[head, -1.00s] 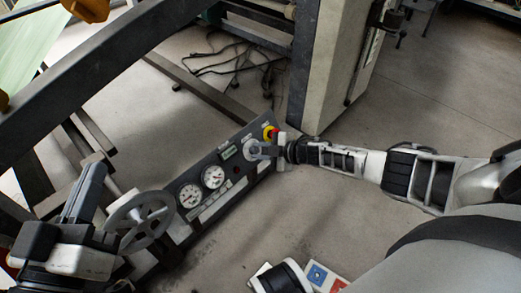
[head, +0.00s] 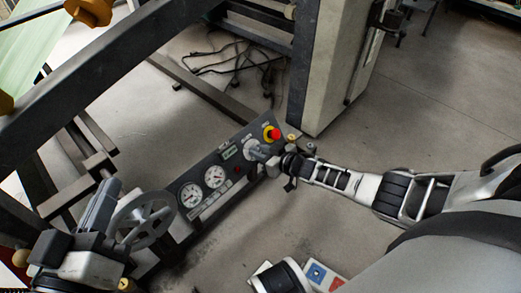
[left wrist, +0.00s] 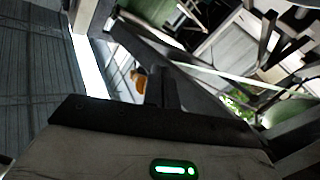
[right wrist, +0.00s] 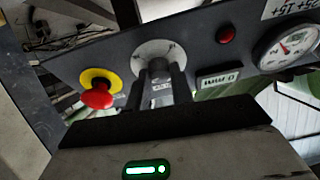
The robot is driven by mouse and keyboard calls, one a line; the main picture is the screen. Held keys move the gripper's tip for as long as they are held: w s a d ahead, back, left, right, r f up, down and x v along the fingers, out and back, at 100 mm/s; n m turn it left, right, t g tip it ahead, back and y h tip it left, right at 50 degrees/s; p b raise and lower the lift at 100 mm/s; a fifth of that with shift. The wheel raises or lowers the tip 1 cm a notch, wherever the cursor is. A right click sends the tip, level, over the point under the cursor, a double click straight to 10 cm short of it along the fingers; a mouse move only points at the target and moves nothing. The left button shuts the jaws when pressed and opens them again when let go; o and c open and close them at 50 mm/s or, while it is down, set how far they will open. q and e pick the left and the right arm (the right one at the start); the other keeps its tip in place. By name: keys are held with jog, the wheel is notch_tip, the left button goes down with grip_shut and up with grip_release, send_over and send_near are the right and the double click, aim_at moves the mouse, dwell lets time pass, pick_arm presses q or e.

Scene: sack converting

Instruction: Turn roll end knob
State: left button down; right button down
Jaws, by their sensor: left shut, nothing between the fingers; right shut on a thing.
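The knob (right wrist: 157,66) sits on a round light dial plate (right wrist: 140,57) on a dark control panel. My right gripper (right wrist: 165,88) is shut on the knob, its fingers reaching the panel face, and hides part of it. In the head view the dial plate (head: 249,147) shows at the panel's upper end, with my right gripper (head: 262,153) against it.
A red emergency button (right wrist: 97,96) on a yellow ring is close beside the knob. The panel (head: 218,207) also bears two gauges (head: 203,185) and a small display (right wrist: 219,79). A spoked handwheel (head: 147,220) stands near my left gripper. Frame beams and a pale cabinet (head: 335,70) surround it.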

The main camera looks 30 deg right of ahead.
pick_arm(q)
jog(key=shift+s+f+g+y+p, duration=0.15)
jog(key=shift+s+f+g+p, duration=0.15)
jog(key=shift+f+p, duration=0.2)
jog(key=shift+s+f+g+y+p, duration=0.15)
jog(key=shift+f+g+p, duration=0.25)
jog(key=shift+f+p, duration=0.1)
pick_arm(e)
jog(key=m+h, duration=0.1)
jog(key=m, duration=0.3)
jog(key=m+h, duration=0.1)
jog(key=m, duration=0.3)
jog(key=m+h, duration=0.1)
jog(key=m, duration=0.3)
jog(key=shift+a, duration=0.25)
jog(key=shift+m+h, duration=0.3)
jog(key=c, duration=1.2)
grip_release()
jog(key=shift+c, duration=0.2)
jog(key=shift+r, duration=0.1)
